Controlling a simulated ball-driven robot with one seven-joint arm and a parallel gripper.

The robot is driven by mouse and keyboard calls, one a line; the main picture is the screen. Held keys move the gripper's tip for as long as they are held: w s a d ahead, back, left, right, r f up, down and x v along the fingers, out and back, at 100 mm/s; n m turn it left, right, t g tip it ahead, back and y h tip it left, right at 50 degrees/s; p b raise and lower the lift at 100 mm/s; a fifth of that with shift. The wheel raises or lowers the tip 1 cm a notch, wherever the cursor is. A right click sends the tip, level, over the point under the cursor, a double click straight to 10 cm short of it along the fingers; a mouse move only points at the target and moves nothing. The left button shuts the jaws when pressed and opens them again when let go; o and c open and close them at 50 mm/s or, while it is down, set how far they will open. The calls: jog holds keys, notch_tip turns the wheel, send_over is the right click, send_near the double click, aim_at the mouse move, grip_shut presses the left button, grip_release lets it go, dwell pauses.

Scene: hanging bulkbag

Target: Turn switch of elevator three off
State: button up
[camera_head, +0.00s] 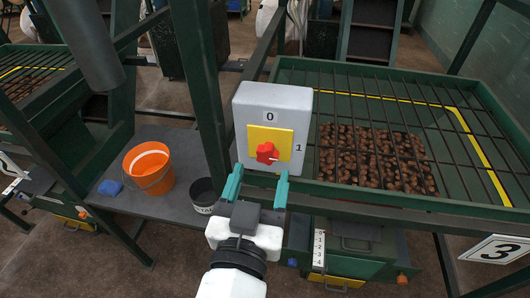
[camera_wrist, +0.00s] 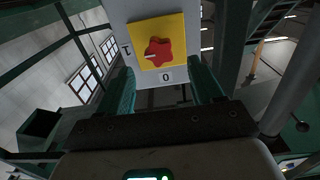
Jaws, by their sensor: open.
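A light grey switch box (camera_head: 272,104) stands at the middle of the head view, with a yellow plate (camera_head: 284,138) and a red knob (camera_head: 266,152). A "0" label is above the knob and a "1" label is to its right. The white mark on the knob points toward the "1". The wrist view shows the box upside down, with the red knob (camera_wrist: 158,52) and its white mark toward the "1" at left. My gripper (camera_head: 257,183) is open and empty, its teal fingers below the knob in the head view. The fingers appear apart from the knob.
A green hopper (camera_head: 400,75) with a barred grate and brown lumps lies right of the box. A sign "3" (camera_head: 497,250) is at lower right. A green post (camera_head: 197,80) stands left of the box. An orange bucket (camera_head: 149,168) and dark pot (camera_head: 204,195) sit on a grey platform at left.

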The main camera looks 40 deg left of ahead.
aim_at(266, 157)
jog(key=shift+p+x, duration=0.45)
jog(key=shift+x, duration=2.15)
jog(key=shift+c, duration=0.4)
jog(key=c, duration=1)
